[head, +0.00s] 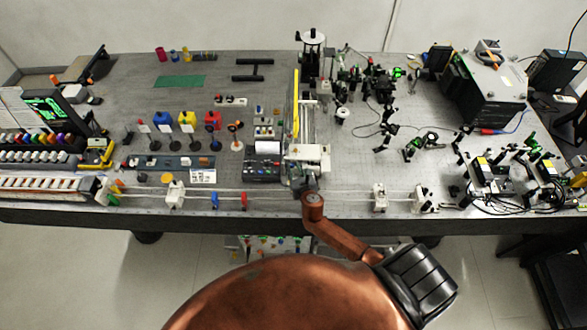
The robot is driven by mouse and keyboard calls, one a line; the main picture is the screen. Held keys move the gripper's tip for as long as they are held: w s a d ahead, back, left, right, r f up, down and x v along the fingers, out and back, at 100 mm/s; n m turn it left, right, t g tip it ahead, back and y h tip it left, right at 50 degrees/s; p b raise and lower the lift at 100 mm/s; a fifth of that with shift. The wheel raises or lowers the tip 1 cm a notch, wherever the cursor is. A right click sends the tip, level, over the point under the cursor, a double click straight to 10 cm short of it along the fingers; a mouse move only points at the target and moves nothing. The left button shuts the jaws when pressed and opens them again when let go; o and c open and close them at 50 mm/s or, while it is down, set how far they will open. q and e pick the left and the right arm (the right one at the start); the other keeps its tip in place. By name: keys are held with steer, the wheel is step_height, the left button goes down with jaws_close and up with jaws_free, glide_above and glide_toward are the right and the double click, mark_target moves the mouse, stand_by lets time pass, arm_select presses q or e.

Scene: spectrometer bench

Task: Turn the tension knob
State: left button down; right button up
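I cannot make out the tension knob for certain; the fittings on the bench are too small to tell apart. A thin rail or wire runs along the bench's front edge, with a white block (175,195) at left and another white block (379,198) at right. My copper-coloured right arm reaches up from below to the front middle of the bench. My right gripper (304,186) is small and dark at its end, just in front of a white carriage unit (307,157). The arm link partly hides it, and its fingers cannot be made out. My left gripper is not in view.
The grey bench (220,95) is crowded. Optics mounts and cables (420,143) fill the right, with a grey instrument box (487,88) behind. Bare bench shows at back left.

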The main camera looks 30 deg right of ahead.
steer(key=shift+c, duration=0.5)
jaws_close()
steer(key=shift+d+n+y, duration=0.3)
steer(key=shift+n+y, duration=0.6)
steer(key=shift+y, duration=0.1)
steer(key=shift+d+n+y+b, duration=0.1)
steer(key=shift+n+y+b, duration=0.3)
steer(key=shift+y+b, duration=0.1)
steer(key=n+y+b, duration=0.2)
steer(key=b, duration=0.3)
steer(key=d+n+g+y+b, duration=0.1)
steer(key=n+y+b, duration=0.2)
steer(key=b, duration=0.2)
steer(key=n+g+y+b, duration=0.1)
steer(key=n+y+b, duration=0.1)
steer(key=b, duration=0.3)
steer(key=shift+w+d+f+n+y+b, duration=0.25)
steer(key=shift+f+n+y+b, duration=0.1)
steer(key=shift+y, duration=0.15)
steer(key=shift+r+n+g+y+b, duration=0.3)
steer(key=shift+n+g+y+b, duration=0.15)
steer(key=shift+b, duration=0.6)
steer(key=shift+r, duration=0.1)
